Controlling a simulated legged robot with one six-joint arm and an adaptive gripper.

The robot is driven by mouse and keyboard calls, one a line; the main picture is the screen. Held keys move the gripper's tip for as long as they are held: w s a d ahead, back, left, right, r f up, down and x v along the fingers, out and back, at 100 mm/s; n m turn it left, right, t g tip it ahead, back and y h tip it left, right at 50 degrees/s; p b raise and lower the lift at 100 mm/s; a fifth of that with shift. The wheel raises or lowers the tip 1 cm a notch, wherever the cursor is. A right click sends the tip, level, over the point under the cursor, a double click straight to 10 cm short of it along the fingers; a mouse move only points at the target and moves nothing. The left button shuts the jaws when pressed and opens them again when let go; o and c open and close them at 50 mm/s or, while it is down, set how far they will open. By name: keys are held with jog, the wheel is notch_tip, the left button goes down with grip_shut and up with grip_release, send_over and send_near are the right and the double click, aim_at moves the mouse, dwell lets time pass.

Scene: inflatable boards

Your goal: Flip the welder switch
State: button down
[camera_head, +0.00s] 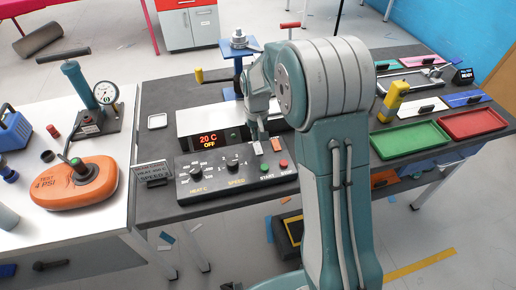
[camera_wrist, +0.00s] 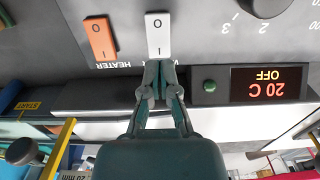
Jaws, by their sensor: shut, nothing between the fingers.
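The welder's control panel (camera_head: 220,180) stands on the dark bench, with a white rocker switch (camera_head: 257,148) and an orange one (camera_head: 277,145). In the wrist view, which is upside down, the white switch (camera_wrist: 159,36) is marked O and I; its label is mostly hidden by my fingers. The orange switch (camera_wrist: 100,38) beside it is labelled HEATER. My gripper (camera_wrist: 158,66) is shut and empty, its fingertips at the I end of the white switch; contact is unclear. The display (camera_wrist: 268,84) reads 20 C OFF, and a green lamp (camera_wrist: 209,86) sits beside it.
Knobs (camera_head: 232,163) and a red stop button (camera_head: 283,163) are on the panel close to the switches. An orange inflatable (camera_head: 75,184) lies on the left table. Green (camera_head: 410,139) and red (camera_head: 472,123) trays are at right.

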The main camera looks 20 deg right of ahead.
aim_at(256, 145)
jog(key=shift+f, duration=1.35)
dwell(0.7)
jog(key=shift+r, duration=3.5)
jog(key=s+r+t, duration=0.2)
jog(key=s+r, duration=0.3)
jog(key=s, duration=0.4)
jog(key=s+r+t, duration=0.1)
jog(key=s+r, duration=0.4)
jog(key=s, duration=0.4)
jog(key=s+r+t, duration=0.2)
jog(key=s+r, duration=0.3)
jog(key=s, duration=0.4)
jog(key=shift+s+t, duration=0.3)
jog(key=shift+s, duration=0.05)
